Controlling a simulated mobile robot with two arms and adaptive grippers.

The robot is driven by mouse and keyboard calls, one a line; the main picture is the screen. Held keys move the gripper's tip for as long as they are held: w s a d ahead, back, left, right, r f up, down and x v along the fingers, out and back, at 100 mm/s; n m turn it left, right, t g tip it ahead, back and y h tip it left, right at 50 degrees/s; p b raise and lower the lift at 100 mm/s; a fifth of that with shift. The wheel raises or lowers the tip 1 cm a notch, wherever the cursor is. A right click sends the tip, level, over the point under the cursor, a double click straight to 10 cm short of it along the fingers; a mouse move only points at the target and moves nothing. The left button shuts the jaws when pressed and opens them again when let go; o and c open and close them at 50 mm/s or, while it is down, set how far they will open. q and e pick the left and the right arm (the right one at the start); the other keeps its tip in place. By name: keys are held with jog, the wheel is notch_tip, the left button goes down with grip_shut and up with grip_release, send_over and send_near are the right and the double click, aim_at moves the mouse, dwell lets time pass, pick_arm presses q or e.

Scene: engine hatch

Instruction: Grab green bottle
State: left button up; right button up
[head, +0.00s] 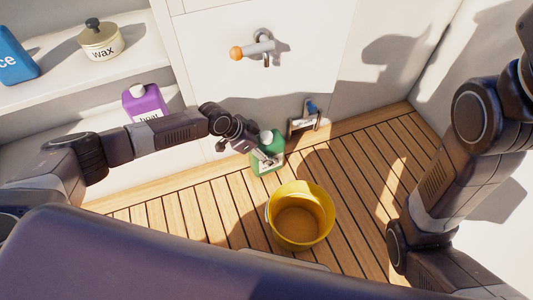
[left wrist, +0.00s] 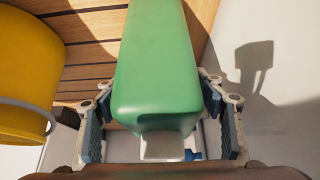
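The green bottle (head: 268,158) with a white cap stands on the wooden slatted floor near the wall, in the middle of the head view. In the left wrist view, the bottle (left wrist: 158,68) fills the centre, its white cap (left wrist: 162,148) towards the camera. My left gripper (head: 262,157) is at the bottle and hides part of it. In the left wrist view, its fingers (left wrist: 160,137) are spread on both sides of the bottle's cap end, with gaps showing on each side. My right arm is at the right of the head view; its gripper is not seen.
A yellow bucket (head: 300,215) stands on the floor close to the bottle. A small bracket-like item (head: 303,120) is by the wall. Shelves at the left hold a purple bottle (head: 145,102), a wax pot (head: 100,40) and a blue container (head: 15,58). A tap (head: 262,46) sticks out of the wall.

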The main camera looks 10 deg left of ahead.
pick_arm(q)
grip_shut()
jog(key=shift+d+r, duration=0.1)
jog(key=shift+r, duration=0.05)
dwell(0.4)
